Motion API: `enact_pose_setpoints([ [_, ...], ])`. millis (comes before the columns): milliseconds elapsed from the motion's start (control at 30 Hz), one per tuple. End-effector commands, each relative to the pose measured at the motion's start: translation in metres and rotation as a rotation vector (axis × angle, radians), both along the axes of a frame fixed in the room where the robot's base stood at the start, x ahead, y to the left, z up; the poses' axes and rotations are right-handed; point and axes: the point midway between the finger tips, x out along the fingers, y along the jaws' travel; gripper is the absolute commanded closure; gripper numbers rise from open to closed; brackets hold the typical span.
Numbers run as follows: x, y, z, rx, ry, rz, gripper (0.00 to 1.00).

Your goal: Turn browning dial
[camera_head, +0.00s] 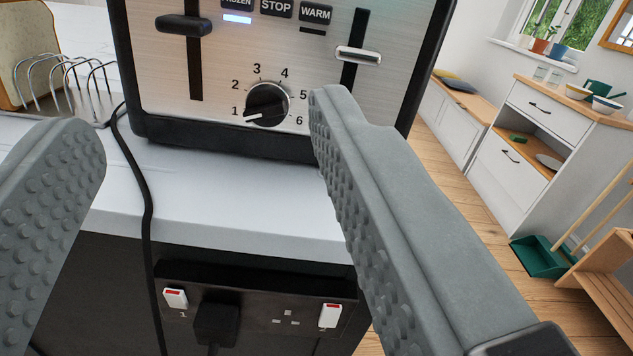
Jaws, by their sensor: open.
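The browning dial (267,104) is a round black knob on the toaster's brushed metal front, ringed by numbers 1 to 6. Its white pointer line points left and slightly down, close to the 1. The toaster (230,72) stands on a white counter, with a lever in a slot on each side of the dial. My gripper (210,125) is open and empty, its two grey textured fingers wide apart. The dial shows between the fingers, nearer the right fingertip. I cannot tell whether the right fingertip touches the toaster front.
A black cable (148,205) runs over the counter edge. A socket panel (260,300) with a plug sits below the counter (210,205). A wire rack (65,85) with bread stands at the left. White cabinets (520,140) and a green dustpan (540,257) are at the right.

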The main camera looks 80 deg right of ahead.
Motion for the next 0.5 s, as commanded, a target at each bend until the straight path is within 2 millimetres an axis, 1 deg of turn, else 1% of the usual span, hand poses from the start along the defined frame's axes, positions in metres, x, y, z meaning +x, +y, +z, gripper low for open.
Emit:
enact_pose_setpoints([
  [33, 0.004, 0.003, -0.014, -0.005, 0.044, -0.047, 0.44],
  [100, 0.005, 0.005, -0.028, -0.012, 0.102, -0.112, 0.44],
  [200, 0.004, 0.007, -0.044, -0.019, 0.166, -0.181, 0.44],
  [300, 0.003, 0.009, -0.053, -0.022, 0.205, -0.221, 0.44],
  [367, 0.003, 0.008, -0.055, -0.024, 0.217, -0.233, 0.44],
  [500, 0.005, 0.001, -0.056, -0.024, 0.221, -0.238, 0.44],
])
